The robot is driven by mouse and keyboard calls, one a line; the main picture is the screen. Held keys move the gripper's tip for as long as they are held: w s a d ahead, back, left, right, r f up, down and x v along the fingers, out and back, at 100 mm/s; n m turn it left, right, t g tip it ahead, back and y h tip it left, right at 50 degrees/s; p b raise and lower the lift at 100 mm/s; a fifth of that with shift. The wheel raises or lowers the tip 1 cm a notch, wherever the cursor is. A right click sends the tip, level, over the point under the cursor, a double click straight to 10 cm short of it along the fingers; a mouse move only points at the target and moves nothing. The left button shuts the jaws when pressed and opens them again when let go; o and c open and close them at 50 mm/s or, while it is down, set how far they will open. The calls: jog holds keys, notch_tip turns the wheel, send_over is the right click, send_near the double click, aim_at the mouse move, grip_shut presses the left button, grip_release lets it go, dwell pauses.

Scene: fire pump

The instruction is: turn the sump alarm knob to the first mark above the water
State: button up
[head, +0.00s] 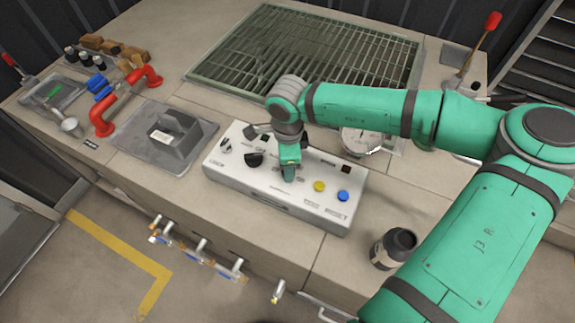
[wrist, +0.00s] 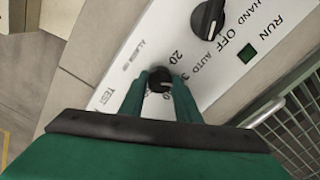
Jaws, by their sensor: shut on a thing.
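The sump alarm knob (wrist: 160,82) is a small black knob on the white control panel (head: 228,165). Numbers 20 and 30 are printed beside it, with other marks hidden by my fingers. A pale line shows on the knob, but its exact setting is too small to tell. My gripper (wrist: 159,77) is shut on the knob, one green finger on each side. In the head view my gripper (head: 289,174) points down at the middle of the panel and hides the knob. I cannot make out any water level.
A larger black HAND-OFF-AUTO selector (wrist: 208,18) and a dark green RUN lamp (wrist: 247,53) are close by. Yellow (head: 319,186) and blue (head: 343,196) buttons sit right of my gripper. A round gauge (head: 360,140) and floor grating (head: 235,65) lie behind. A dark jar (head: 394,248) stands at the front right.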

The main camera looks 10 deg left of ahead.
dwell(0.3)
jog(key=o, duration=1)
jog(key=shift+o, duration=0.2)
notch_tip(320, 180, up, 11)
jog(key=shift+f, duration=0.1)
